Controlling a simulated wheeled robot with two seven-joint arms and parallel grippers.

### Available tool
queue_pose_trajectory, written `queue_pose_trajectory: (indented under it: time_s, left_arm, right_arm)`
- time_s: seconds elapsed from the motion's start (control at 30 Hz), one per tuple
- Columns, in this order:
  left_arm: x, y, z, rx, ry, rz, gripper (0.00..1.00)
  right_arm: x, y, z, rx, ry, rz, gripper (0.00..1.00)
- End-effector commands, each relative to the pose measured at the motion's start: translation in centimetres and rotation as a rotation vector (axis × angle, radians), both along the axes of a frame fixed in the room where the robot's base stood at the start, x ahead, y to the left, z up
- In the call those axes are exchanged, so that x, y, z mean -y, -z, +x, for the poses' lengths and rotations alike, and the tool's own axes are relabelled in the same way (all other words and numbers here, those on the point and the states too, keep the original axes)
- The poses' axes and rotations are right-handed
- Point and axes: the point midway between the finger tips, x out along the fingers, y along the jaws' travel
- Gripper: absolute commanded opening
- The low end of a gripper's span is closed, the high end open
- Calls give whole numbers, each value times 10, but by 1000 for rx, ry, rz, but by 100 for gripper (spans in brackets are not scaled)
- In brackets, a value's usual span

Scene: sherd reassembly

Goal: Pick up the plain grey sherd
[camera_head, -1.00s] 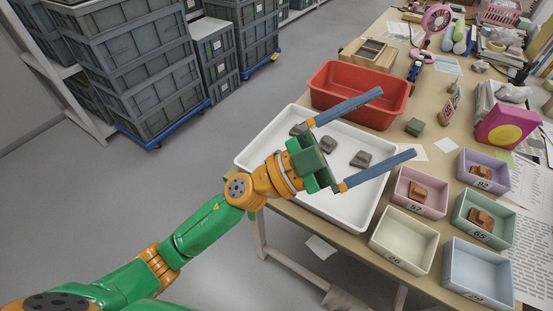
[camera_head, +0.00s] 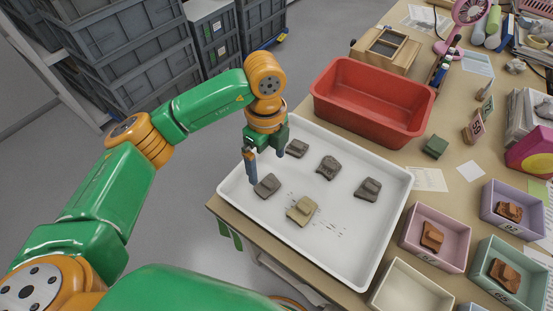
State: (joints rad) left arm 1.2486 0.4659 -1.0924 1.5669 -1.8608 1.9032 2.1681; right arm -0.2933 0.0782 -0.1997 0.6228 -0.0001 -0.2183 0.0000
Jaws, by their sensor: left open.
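Several sherds lie apart in the white tray (camera_head: 350,232). Four look grey to grey-brown: one at the left (camera_head: 267,186), one at the back (camera_head: 297,148), one in the middle (camera_head: 328,167) and one at the right (camera_head: 368,189). I cannot tell for certain which is the plain one. A tan sherd (camera_head: 302,209) lies nearest the front, with dark specks around it. My left gripper (camera_head: 267,169) points down over the tray's left part, open and empty. Its fingertips are just behind the left grey sherd; their height above the tray is unclear. My right gripper is out of view.
A red bin (camera_head: 372,125) stands behind the tray. A wooden frame box (camera_head: 362,55) stands at the back.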

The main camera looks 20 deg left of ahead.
Motion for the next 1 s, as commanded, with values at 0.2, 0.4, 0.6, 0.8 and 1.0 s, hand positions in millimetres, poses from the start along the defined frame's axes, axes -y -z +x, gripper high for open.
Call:
queue_pose_trajectory:
  time_s: [0.2, 0.4, 0.6, 0.8, 1.0]
  left_arm:
    - [0, 25, -1, -5, -4, 6, 100]
    - [2, 64, 1, -4, -2, 4, 100]
    - [2, 71, 1, -1, 0, 1, 100]
    - [2, 71, 1, 0, 0, 1, 65]
    - [2, 71, 1, 0, 0, 1, 23]
  right_arm:
    - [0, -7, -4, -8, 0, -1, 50]
    - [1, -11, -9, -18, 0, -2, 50]
    - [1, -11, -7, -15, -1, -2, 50]
    - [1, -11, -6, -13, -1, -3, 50]
    - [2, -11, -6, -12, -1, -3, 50]
